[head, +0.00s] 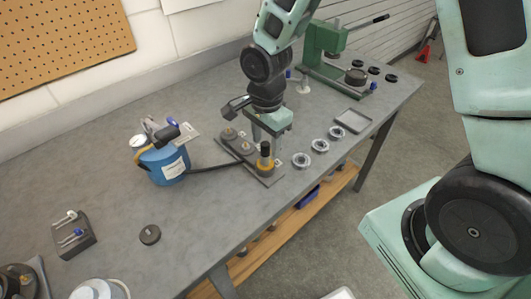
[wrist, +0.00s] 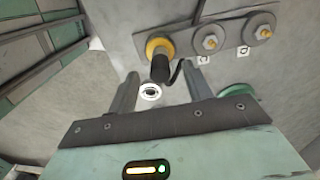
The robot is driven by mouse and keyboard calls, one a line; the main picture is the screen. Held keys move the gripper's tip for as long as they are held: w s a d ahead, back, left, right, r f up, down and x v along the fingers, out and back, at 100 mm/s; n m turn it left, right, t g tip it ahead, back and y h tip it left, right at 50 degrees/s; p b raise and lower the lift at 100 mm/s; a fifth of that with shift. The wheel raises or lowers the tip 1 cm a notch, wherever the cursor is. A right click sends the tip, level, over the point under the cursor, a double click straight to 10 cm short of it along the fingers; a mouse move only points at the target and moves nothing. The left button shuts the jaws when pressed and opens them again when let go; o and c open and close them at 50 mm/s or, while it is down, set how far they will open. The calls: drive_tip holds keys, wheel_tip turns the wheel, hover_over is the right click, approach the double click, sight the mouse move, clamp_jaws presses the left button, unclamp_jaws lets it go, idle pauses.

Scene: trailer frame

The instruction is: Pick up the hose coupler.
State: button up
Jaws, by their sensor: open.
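The hose coupler (head: 265,161) is a short upright piece with a black upper part and a yellow collar. It stands at the near end of a dark plate (head: 240,153) on the bench, and a black hose (head: 215,166) runs to it from the left. In the wrist view the coupler (wrist: 160,58) shows between the fingertips, black end toward me. My gripper (head: 268,139) is open and points down just above or behind the coupler. In the wrist view my gripper (wrist: 161,72) holds nothing. I cannot tell whether a finger touches the coupler.
The plate carries other round fittings (head: 228,133). A blue tank (head: 163,166) with a gauge stands to the left. Several metal rings (head: 318,145) and a shallow tray (head: 353,121) lie to the right. A green press (head: 322,57) stands behind.

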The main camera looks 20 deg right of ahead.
sight(265, 153)
drive_tip(key=shift+a+f+p, duration=0.1)
drive_tip(key=shift+f+p, duration=0.35)
drive_tip(key=shift+f, duration=1.95)
drive_tip(key=shift+c, duration=0.2)
clamp_jaws()
drive_tip(key=shift+r, duration=0.1)
wheel_tip(265, 153, up, 9)
drive_tip(key=shift+f+b, duration=0.1)
drive_tip(key=shift+b, duration=0.3)
drive_tip(key=shift+r+p, duration=1.25)
drive_tip(key=shift+r, duration=0.95)
